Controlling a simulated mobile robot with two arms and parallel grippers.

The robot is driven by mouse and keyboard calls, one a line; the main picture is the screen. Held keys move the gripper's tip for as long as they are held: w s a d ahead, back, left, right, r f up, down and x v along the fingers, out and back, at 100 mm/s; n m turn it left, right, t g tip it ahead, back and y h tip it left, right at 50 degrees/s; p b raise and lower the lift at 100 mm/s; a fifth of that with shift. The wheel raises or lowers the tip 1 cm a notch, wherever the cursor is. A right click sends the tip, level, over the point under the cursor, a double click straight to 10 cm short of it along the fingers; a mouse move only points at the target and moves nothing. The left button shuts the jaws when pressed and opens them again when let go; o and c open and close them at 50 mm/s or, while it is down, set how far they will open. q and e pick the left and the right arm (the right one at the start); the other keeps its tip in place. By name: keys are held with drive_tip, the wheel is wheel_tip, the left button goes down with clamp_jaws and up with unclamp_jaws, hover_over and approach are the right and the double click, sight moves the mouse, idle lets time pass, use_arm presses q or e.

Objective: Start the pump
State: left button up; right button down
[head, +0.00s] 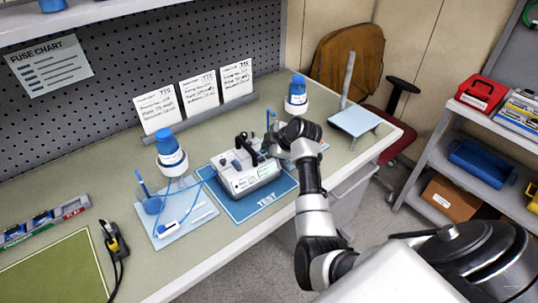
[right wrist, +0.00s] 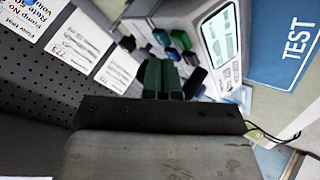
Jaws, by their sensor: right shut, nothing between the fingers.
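The infusion pump (head: 252,180) is a pale grey box with a dark carrying handle, standing on the blue TEST mat (head: 263,205) on the bench. In the right wrist view the pump (right wrist: 213,17) shows a pale lit screen and several green, blue and dark buttons (right wrist: 180,40). My right gripper (head: 262,150) reaches in over the pump's right rear side. In the right wrist view its fingers (right wrist: 162,72) are shut together and empty, close to the buttons; I cannot tell whether they touch. My left gripper is not in view.
A blue-capped bottle (head: 171,152) and a tray with tubing (head: 178,218) stand left of the pump. Another bottle (head: 296,97) stands behind it. Three printed cards (head: 198,94) stand along the pegboard. A small stand (head: 354,120) is at the bench's right end.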

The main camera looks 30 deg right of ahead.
idle(0.7)
drive_tip(key=shift+f, duration=0.4)
drive_tip(key=shift+f+b, duration=0.5)
drive_tip(key=shift+f, duration=0.05)
idle(0.4)
drive_tip(key=shift+r, duration=0.1)
drive_tip(key=shift+r+p, duration=0.8)
drive_tip(key=shift+r, duration=0.05)
wheel_tip(320, 180, up, 5)
drive_tip(key=p, duration=0.4)
idle(0.4)
